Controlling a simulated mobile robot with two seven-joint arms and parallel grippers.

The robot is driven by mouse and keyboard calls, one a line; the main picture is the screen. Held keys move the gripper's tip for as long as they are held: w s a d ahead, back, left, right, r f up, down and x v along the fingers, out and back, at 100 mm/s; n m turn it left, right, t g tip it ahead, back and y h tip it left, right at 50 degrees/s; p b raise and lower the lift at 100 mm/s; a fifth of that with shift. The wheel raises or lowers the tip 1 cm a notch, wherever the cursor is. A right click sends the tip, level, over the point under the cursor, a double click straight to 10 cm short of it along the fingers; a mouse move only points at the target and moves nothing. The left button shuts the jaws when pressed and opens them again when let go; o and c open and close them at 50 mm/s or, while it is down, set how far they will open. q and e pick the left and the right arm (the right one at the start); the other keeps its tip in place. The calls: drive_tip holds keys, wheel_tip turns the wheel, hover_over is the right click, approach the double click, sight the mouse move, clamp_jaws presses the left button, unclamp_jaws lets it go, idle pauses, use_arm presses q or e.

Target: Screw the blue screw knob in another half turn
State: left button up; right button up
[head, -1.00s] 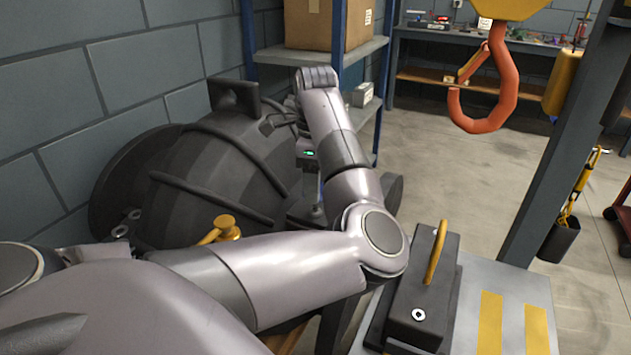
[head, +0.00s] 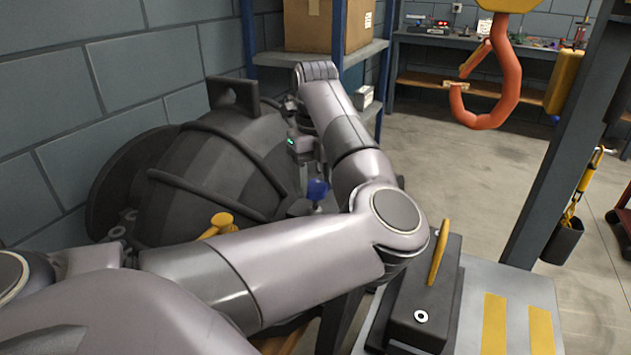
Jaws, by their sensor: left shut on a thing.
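The blue screw knob (head: 318,189) shows as a small blue patch in the head view, at the right side of the dark casing (head: 215,175), partly hidden by my left arm. My left gripper (head: 314,176) hangs below the wrist with the small green light. It is shut on the blue screw knob, though the fingers are small and mostly hidden behind the forearm. My right gripper is not in view.
A yellow knob (head: 220,224) sits low on the casing's front. A dark block with a yellow handle (head: 439,252) stands on the striped platform at lower right. An orange hook (head: 503,85) hangs at upper right. A blue shelf with a cardboard box (head: 310,25) stands behind.

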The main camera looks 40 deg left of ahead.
use_arm(q)
drive_tip(key=m, duration=0.4)
drive_tip(key=shift+m+b, duration=0.3)
drive_tip(key=shift+b, duration=0.05)
drive_tip(key=m, duration=0.5)
drive_tip(key=shift+b, duration=0.35)
drive_tip(key=m, duration=0.5)
drive_tip(key=shift+b, duration=0.3)
drive_tip(key=m, duration=0.4)
drive_tip(key=shift+m, duration=0.4)
drive_tip(key=shift+r, duration=0.1)
drive_tip(key=o, duration=1)
drive_tip(key=shift+o, duration=0.2)
